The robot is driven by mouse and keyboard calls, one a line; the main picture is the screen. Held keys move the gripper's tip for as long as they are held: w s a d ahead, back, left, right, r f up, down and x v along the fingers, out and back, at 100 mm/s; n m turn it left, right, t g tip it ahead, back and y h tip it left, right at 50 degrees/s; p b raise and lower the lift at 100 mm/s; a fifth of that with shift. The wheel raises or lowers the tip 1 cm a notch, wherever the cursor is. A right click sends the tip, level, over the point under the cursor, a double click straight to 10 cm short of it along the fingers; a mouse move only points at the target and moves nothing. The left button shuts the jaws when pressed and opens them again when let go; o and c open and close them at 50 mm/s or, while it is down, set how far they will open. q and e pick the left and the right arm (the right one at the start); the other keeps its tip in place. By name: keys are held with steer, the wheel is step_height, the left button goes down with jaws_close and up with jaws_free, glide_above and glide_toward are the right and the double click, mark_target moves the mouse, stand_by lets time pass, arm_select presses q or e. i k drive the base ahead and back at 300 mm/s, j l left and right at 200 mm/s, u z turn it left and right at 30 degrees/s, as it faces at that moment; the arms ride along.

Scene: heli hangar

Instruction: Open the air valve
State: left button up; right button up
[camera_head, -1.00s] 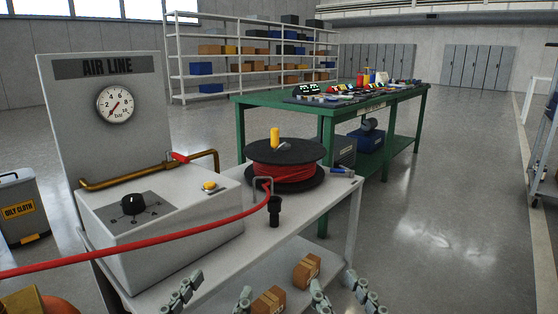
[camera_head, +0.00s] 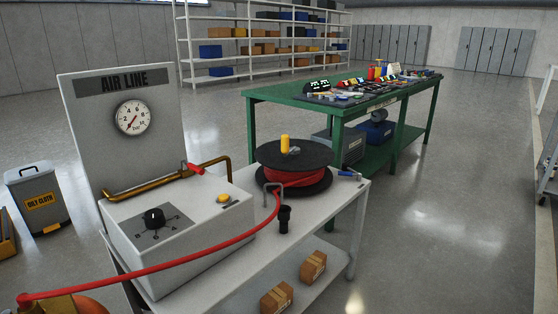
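The air valve looks to be the small red lever handle (camera_head: 195,168) on the brass pipe (camera_head: 155,187), behind a grey control box (camera_head: 185,245). The lever lies roughly along the pipe. Above it, the AIR LINE panel (camera_head: 85,150) carries a round gauge (camera_head: 132,117), its needle pointing to the lower left. The box has a black rotary knob (camera_head: 154,217) with letters around it and a yellow button (camera_head: 223,198). A red hose (camera_head: 180,263) runs from a black reel (camera_head: 294,155) through a metal guide to the lower left. Neither of my grippers shows.
The white cart (camera_head: 325,205) bears the box and reel, with two cartons (camera_head: 313,266) on its lower shelf. A green workbench (camera_head: 342,112) stands behind it. An OILY CLOTH bin (camera_head: 38,198) stands at the left. Open floor (camera_head: 450,230) lies to the right.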

mark_target(186, 165)
steer(key=i+l, duration=0.1)
steer(key=l, duration=0.3)
steer(key=i+l, duration=0.1)
steer(key=l, duration=0.3)
steer(key=i+l, duration=0.15)
steer(key=l, duration=0.2)
steer(key=i+l, duration=0.1)
steer(key=l, duration=0.3)
